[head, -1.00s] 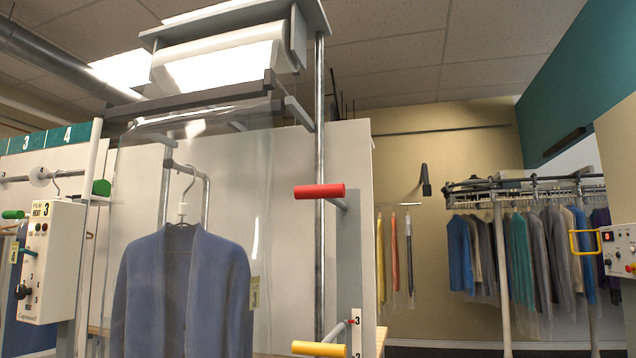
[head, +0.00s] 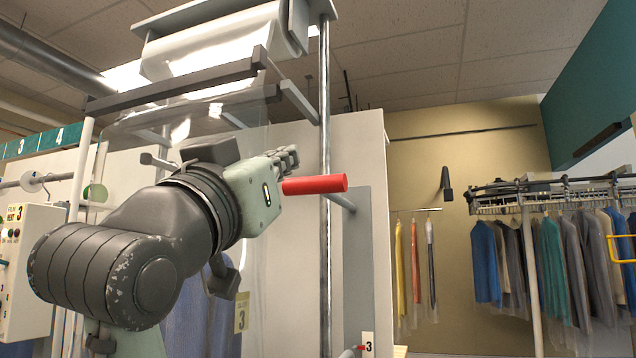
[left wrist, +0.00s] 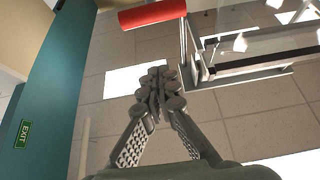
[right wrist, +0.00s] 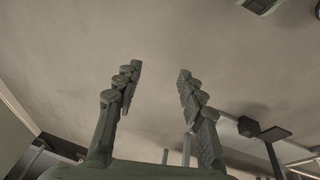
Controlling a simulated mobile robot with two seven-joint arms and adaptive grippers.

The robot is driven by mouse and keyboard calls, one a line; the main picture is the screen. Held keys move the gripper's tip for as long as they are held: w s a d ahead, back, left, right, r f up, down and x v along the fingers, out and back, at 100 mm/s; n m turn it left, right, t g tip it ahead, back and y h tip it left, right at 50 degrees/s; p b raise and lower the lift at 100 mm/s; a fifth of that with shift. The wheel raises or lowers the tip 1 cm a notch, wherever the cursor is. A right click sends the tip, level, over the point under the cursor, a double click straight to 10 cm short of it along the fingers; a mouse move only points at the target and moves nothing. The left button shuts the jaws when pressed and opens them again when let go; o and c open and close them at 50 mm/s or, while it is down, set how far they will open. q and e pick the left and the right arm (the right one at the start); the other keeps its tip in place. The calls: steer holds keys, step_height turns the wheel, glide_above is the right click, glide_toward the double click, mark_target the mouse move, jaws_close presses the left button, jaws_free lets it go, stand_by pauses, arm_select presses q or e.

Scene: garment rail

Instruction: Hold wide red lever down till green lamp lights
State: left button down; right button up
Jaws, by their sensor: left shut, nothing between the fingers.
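The wide red lever (head: 315,185) sticks out level beside the upright metal post; it also shows at the top of the left wrist view (left wrist: 152,13). My left gripper (head: 288,156) is shut and empty. Its fingertips are just above and behind the lever's left end in the head view; I cannot tell whether they touch it. In the left wrist view the closed fingers (left wrist: 160,78) show below the lever with a gap in the picture. My right gripper (right wrist: 159,69) is open and empty, seen only in its wrist view.
A cream control box (head: 28,265) stands at left, partly hidden by my left arm. Clear film hangs over a blue garment (head: 200,310) behind my arm. A film roll (head: 215,45) is overhead. A garment carousel (head: 545,190) stands at right, well back.

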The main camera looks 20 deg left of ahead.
arm_select(q)
steer(key=p+x, duration=0.2)
steer(key=x, duration=0.8)
steer(key=f, duration=0.4)
steer(key=shift+w, duration=0.3)
arm_select(e)
steer(key=s+d+f+g, duration=0.1)
steer(key=s+f, duration=0.4)
steer(key=f, duration=0.2)
steer(key=shift+f, duration=0.3)
arm_select(q)
steer(key=shift+f, duration=0.1)
